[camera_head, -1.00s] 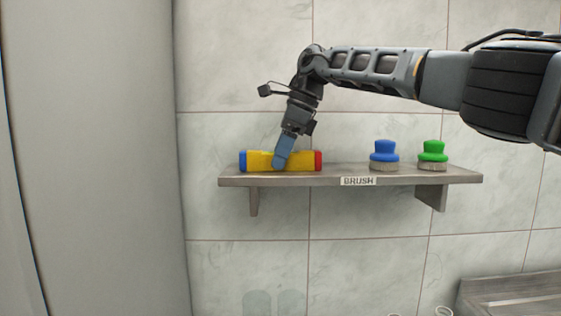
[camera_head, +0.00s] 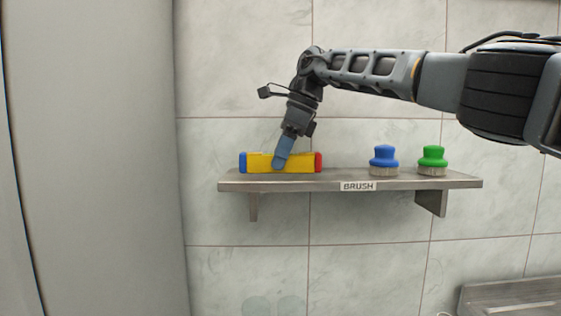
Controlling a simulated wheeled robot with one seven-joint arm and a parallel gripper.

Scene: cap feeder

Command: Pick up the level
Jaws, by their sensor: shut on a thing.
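The level (camera_head: 302,163) is a yellow bar with a blue left end and a red right end. It lies lengthwise, nearly horizontal, at the left part of the wall shelf (camera_head: 340,181). My gripper (camera_head: 280,162) comes down from above, slightly tilted, and is shut on the level near its middle.
A blue brush (camera_head: 383,158) and a green brush (camera_head: 432,158) stand on the shelf to the right. A label (camera_head: 358,186) reading "BRUSH" is on the shelf's front edge. The tiled wall is close behind. A pale grey panel (camera_head: 95,160) fills the left side.

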